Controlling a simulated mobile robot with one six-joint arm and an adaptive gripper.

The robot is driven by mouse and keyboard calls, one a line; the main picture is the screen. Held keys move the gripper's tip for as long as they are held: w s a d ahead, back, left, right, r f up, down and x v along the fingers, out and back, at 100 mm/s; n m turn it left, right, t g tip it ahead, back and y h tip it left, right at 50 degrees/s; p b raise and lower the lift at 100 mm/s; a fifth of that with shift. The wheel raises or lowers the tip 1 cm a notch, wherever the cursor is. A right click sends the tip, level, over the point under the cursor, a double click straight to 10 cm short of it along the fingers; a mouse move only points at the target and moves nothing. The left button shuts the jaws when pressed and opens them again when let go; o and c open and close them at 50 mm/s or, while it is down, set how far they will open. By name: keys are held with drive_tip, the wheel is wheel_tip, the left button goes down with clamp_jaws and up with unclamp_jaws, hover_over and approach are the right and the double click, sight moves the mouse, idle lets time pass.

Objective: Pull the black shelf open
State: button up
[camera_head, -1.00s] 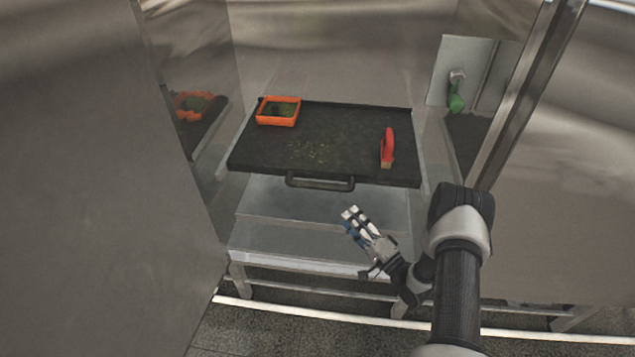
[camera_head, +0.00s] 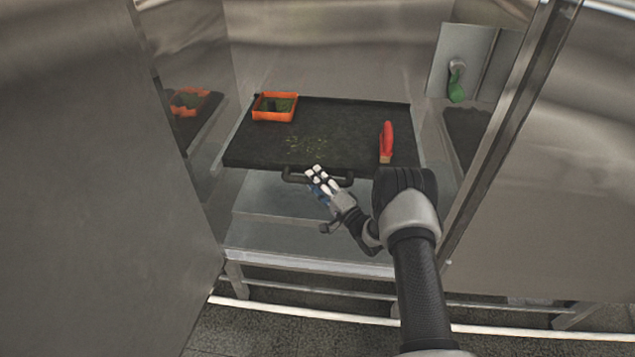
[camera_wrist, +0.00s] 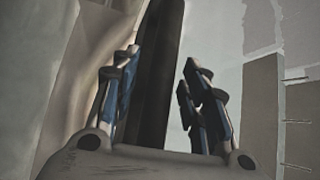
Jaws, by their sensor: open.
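The black shelf (camera_head: 340,123) lies flat inside the metal cabinet. A dark handle (camera_head: 300,177) runs along its front edge. My gripper (camera_head: 317,174) is at the handle, covering part of its middle and right in the head view. In the wrist view my gripper (camera_wrist: 155,95) has its fingers spread apart, with a dark bar (camera_wrist: 160,75), which looks like the handle, showing between them. The fingers are not closed on it. Whether any finger touches the handle cannot be told.
An orange square container (camera_head: 262,117) sits at the shelf's back left. A metal door (camera_head: 85,200) bounds the left, a frame post (camera_head: 510,130) the right. A green-handled lever (camera_head: 456,88) is on the back right wall.

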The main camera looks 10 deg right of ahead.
drive_tip(key=shift+c, duration=0.3)
clamp_jaws()
idle(0.6)
